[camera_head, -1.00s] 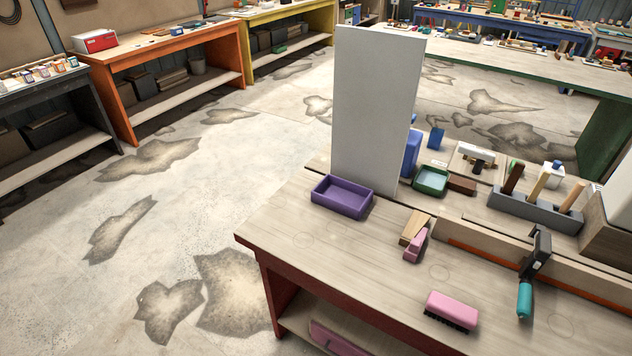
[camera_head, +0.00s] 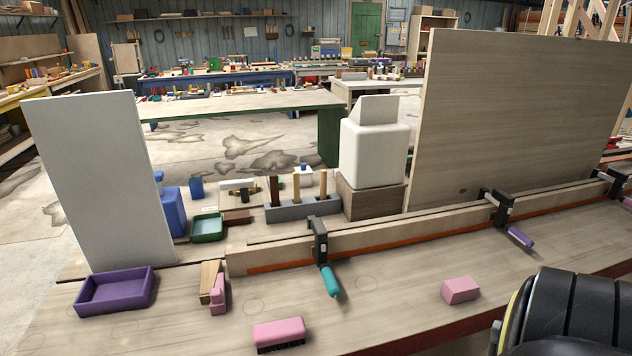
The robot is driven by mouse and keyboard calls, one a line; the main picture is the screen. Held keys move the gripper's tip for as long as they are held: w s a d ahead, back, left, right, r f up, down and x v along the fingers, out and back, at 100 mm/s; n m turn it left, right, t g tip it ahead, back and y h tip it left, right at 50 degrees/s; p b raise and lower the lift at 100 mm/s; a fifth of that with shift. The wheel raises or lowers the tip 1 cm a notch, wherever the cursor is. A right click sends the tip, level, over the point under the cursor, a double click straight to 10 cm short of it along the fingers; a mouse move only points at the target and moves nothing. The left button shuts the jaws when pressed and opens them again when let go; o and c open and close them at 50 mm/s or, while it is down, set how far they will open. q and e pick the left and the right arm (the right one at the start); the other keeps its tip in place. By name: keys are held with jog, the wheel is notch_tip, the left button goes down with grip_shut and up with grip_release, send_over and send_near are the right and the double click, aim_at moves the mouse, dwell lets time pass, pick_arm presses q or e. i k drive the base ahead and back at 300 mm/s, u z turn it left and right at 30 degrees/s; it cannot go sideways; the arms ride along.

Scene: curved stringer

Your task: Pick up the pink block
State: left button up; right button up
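A plain pink block (camera_head: 460,290) lies on the wooden workbench (camera_head: 390,308), right of the teal-handled clamp and near the bench's front edge. Nothing touches it. A pink brush (camera_head: 279,331) with dark bristles lies further left, at the front. A small pink object (camera_head: 218,294) sits beside a wooden piece (camera_head: 209,279); I cannot tell exactly what it is. Neither gripper shows. A black, yellow-edged part of my own body fills the lower right corner and hides some of the bench.
A teal-handled clamp (camera_head: 329,278) and a purple-handled clamp (camera_head: 517,236) grip a long strip (camera_head: 400,234) behind the block. A purple tray (camera_head: 116,292) stands left, near a tall white panel (camera_head: 97,180). The bench around the block is clear.

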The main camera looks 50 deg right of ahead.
aim_at(458, 290)
jog(key=z, duration=3.35)
jog(key=i, duration=0.65)
jog(key=u, duration=1.4)
